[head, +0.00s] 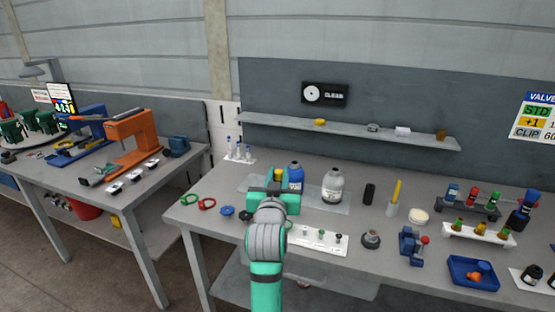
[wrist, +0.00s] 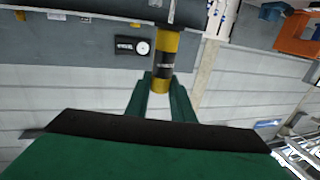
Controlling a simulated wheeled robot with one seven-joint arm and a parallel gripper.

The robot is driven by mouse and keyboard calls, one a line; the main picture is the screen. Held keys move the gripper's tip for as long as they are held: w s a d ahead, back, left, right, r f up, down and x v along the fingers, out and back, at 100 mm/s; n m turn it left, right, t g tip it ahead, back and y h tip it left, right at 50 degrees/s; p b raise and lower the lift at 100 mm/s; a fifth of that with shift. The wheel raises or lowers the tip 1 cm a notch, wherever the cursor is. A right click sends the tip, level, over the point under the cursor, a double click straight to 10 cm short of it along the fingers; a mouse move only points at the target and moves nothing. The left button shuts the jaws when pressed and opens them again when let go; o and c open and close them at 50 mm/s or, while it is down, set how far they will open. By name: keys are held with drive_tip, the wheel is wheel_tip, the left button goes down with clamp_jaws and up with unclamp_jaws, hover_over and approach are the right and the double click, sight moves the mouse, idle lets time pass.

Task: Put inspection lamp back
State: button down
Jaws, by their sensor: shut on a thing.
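My gripper (wrist: 162,84) is shut on a yellow-and-black banded cylinder in the wrist view, which I take to be the inspection lamp (wrist: 165,48). A wide dark cylindrical part crosses the lamp's far end at the top of that view. In the head view my gripper (head: 276,196) is above the middle of the workbench (head: 180,215), in front of a blue bottle (head: 296,174). My arm hides much of the lamp there, and I cannot make out its outline. No holder for the lamp can be clearly identified.
A grey bottle (head: 333,186) stands just right of my gripper. A white strip with small pegs (head: 318,241) lies in front. A wall shelf (head: 350,131) with small items runs behind. Racks and a blue tray (head: 473,273) crowd the right.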

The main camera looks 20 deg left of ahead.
drive_tip(key=s+d+f+h, duration=0.1)
drive_tip(key=s+d+f, duration=0.5)
drive_tip(key=f, duration=1.2)
drive_tip(key=s+d+f+m+h, duration=0.1)
drive_tip(key=s+d+f, duration=0.6)
drive_tip(key=f, duration=1.2)
drive_tip(key=s+d+f+m+h, duration=0.1)
drive_tip(key=s+d+f, duration=0.6)
drive_tip(key=f, duration=1.1)
drive_tip(key=s, duration=0.3)
drive_tip(key=shift+s+d+f+h, duration=0.2)
drive_tip(key=shift+s+f+h, duration=0.1)
drive_tip(key=shift+f+h, duration=0.1)
drive_tip(key=shift+w, duration=0.1)
